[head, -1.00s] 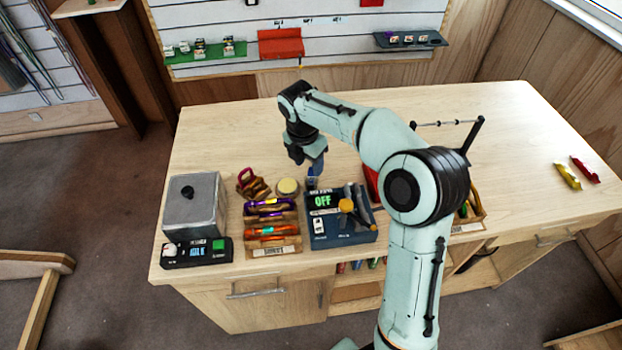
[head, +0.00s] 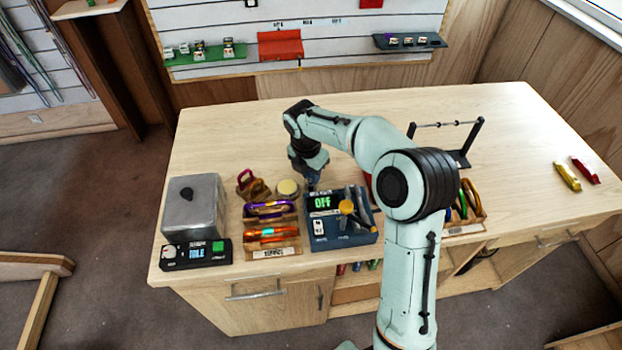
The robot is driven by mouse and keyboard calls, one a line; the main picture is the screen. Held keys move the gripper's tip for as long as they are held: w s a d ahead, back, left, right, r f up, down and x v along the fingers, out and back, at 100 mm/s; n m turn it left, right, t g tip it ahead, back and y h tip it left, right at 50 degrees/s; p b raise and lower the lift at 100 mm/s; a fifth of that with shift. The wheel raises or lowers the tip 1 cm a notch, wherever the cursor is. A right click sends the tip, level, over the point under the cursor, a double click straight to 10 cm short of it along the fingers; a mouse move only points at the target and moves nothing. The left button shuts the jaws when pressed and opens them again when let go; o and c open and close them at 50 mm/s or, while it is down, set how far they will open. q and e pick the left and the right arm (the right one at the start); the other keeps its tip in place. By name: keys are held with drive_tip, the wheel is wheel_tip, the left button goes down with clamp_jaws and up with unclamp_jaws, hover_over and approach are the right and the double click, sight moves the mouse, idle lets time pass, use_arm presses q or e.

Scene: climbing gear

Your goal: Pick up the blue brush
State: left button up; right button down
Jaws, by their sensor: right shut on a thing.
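My right gripper (head: 312,178) is low over the back left edge of the dark blue box with the "OFF" display (head: 340,238). It is shut on a slim blue thing, which looks like the blue brush (head: 313,185). The fingers and wrist hide most of it, and I cannot tell whether it touches the box. My left gripper is not in view.
A wooden rack with purple and orange carabiners (head: 273,250) stands left of the box, with a pale round puck (head: 287,188) behind it. A grey metal box (head: 193,205) is at the far left.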

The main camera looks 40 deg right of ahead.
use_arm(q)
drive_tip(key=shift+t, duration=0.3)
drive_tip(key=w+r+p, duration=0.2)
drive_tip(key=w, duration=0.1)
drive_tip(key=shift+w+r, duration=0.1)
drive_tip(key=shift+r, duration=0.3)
use_arm(e)
wheel_tip(320, 180, up, 20)
idle(1.3)
drive_tip(key=shift+w+a+f+t+y+b, duration=0.35)
drive_tip(key=shift+a+f+y+b, duration=0.25)
drive_tip(key=shift+f, duration=2.2)
drive_tip(key=shift+w+a+f+t+y+b, duration=0.3)
drive_tip(key=shift+w+a+f+y+b, duration=0.25)
drive_tip(key=shift+f, duration=2.25)
drive_tip(key=shift+w+a+f+t+y+b, duration=0.2)
drive_tip(key=shift+a+f+t+y+b, duration=0.4)
drive_tip(key=shift+f, duration=2.2)
drive_tip(key=shift+a+f+g, duration=0.1)
drive_tip(key=shift+f+g, duration=0.05)
drive_tip(key=shift+g, duration=0.1)
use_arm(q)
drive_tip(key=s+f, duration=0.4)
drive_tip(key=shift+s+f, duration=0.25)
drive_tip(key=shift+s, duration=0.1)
use_arm(e)
drive_tip(key=shift+w, duration=0.1)
